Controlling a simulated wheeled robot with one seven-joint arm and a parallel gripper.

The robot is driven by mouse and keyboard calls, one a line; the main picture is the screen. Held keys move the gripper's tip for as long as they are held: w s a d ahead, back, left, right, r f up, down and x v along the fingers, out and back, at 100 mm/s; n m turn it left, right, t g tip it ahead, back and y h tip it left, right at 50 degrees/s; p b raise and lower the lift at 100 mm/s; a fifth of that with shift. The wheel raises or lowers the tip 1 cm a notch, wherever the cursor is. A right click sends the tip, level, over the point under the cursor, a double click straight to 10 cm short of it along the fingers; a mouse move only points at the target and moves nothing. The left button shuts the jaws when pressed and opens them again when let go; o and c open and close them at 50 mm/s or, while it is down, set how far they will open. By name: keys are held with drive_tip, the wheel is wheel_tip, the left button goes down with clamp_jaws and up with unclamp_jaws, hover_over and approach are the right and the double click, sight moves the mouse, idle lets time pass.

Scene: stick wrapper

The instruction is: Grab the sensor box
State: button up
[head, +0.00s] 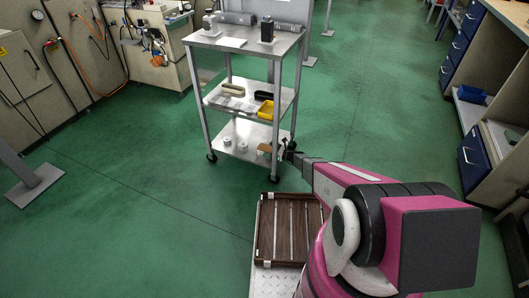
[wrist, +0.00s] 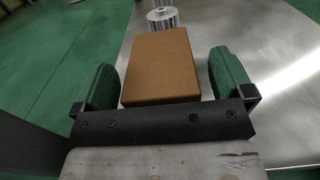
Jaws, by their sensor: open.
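The sensor box looks to be the brown cardboard-coloured box (wrist: 160,68) on a metal shelf. In the wrist view it lies between the two green fingers of my gripper (wrist: 168,78), with a gap on each side. My gripper is open and holds nothing. In the head view my gripper (head: 286,150) reaches to the right end of the cart's bottom shelf, where the small brown box (head: 264,148) shows to its left, partly hidden.
The metal cart (head: 236,137) has three levels. Small silver cylinders (head: 228,141) stand on its bottom shelf; one (wrist: 162,18) shows just beyond the box. A yellow bin (head: 266,110) is on the middle shelf. A brown slatted tray (head: 266,232) is near my base. Green floor around is clear.

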drive_tip(key=c, duration=1.1)
drive_tip(key=shift+o, duration=0.2)
drive_tip(key=shift+r, duration=0.1)
